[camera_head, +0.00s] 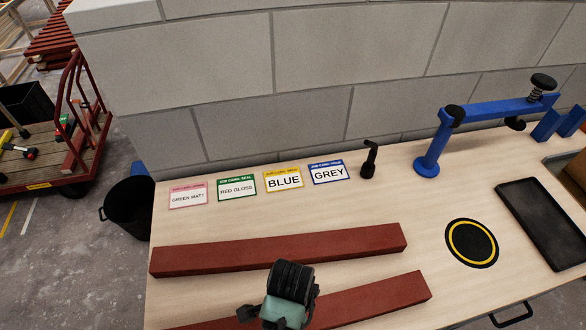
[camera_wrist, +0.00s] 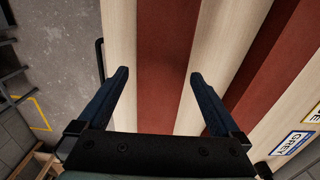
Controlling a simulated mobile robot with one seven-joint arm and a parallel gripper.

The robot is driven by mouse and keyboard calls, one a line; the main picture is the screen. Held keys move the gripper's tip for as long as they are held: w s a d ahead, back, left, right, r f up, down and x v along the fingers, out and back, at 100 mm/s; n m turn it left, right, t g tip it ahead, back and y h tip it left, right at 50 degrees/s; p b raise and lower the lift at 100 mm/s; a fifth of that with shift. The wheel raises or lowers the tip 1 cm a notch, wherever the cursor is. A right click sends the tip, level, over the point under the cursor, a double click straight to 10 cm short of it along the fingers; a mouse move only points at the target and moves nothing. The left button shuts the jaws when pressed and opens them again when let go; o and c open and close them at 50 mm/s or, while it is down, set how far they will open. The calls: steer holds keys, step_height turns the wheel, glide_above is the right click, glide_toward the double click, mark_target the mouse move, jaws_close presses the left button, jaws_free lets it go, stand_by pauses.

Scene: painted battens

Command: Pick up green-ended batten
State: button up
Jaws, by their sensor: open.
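Two long dark red battens lie on the pale wooden bench. The far batten (camera_head: 335,244) lies nearer the wall, and the near batten (camera_head: 375,299) is partly hidden behind my gripper and arm. No green end shows on either batten in these views. My gripper (camera_wrist: 159,73) is open and empty. In the wrist view its two fingers point along either side of the near batten (camera_wrist: 168,45), with pale bench showing beyond each finger. I cannot tell how high the fingers are above it. The far batten (camera_wrist: 285,55) runs to the right of the fingers.
Job cards, including the GREY card (camera_head: 329,172), lie along the wall side. A blue clamp arm (camera_head: 430,160), black tray (camera_head: 541,220) and round yellow-ringed black pad (camera_head: 472,243) are at right. A black bin (camera_head: 128,207) stands left of the bench.

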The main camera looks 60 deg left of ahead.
steer(key=shift+w+f+p, duration=0.2)
steer(key=shift+f+p, duration=0.1)
steer(key=shift+f, duration=1.95)
jaws_close()
steer(key=shift+w+a+r, duration=0.1)
steer(key=shift+a+r, duration=0.05)
steer(key=shift+r, duration=0.05)
